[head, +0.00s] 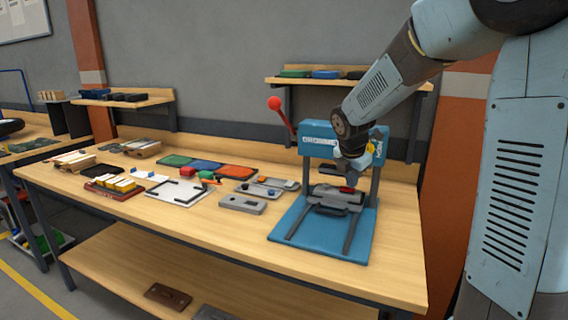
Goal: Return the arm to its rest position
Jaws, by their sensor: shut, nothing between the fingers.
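My arm reaches in from the upper right of the head view. My gripper (350,178) is at its end, low in front of the blue press frame (319,134) and just above the grey fixture (336,199) on the press base. It looks small and partly dark against the press, with its fingers together and nothing seen held in them. A small red part shows on the fixture close under the fingertips; I cannot tell whether they touch it.
The blue press base (352,246) stands at the bench's right end, with a red-knobbed lever (275,103) up at its left. A wall shelf (302,82) is behind my arm. Trays, mats and blocks cover the bench's left; its front edge (160,225) is bare.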

